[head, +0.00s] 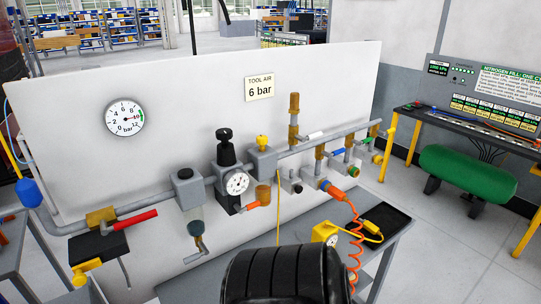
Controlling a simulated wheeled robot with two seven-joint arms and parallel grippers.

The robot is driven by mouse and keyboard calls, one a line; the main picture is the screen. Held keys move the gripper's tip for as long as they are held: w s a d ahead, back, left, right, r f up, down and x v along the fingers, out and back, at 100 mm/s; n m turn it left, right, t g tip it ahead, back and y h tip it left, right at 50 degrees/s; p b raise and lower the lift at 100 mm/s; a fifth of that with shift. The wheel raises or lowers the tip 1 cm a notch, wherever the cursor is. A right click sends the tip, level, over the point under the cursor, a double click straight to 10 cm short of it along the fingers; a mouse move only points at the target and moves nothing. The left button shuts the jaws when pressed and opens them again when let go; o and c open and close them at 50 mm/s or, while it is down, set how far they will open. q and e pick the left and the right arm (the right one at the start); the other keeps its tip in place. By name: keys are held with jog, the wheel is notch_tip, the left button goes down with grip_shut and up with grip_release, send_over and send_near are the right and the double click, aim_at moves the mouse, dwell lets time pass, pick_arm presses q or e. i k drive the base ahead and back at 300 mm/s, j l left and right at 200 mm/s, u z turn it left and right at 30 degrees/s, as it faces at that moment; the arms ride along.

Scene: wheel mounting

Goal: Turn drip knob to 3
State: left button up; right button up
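A yellow knob (262,141) stands on top of a grey block (262,160) on the air pipe; I take it to be the drip knob. An amber bowl (263,194) hangs below this block. The knob is small in the head view, and no numbers or pointer on it can be read. Neither of my grippers is visible in the head view, and nothing is seen touching the knob.
Left of the knob are a black-knobbed regulator with gauge (237,183) and a red lever (136,220). Brass fittings (294,118) and an orange coiled hose (355,222) are on the right. A black ribbed, tyre-like object (285,274) fills the bottom centre.

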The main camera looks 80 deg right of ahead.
aim_at(261, 140)
jog(key=z, duration=2.5)
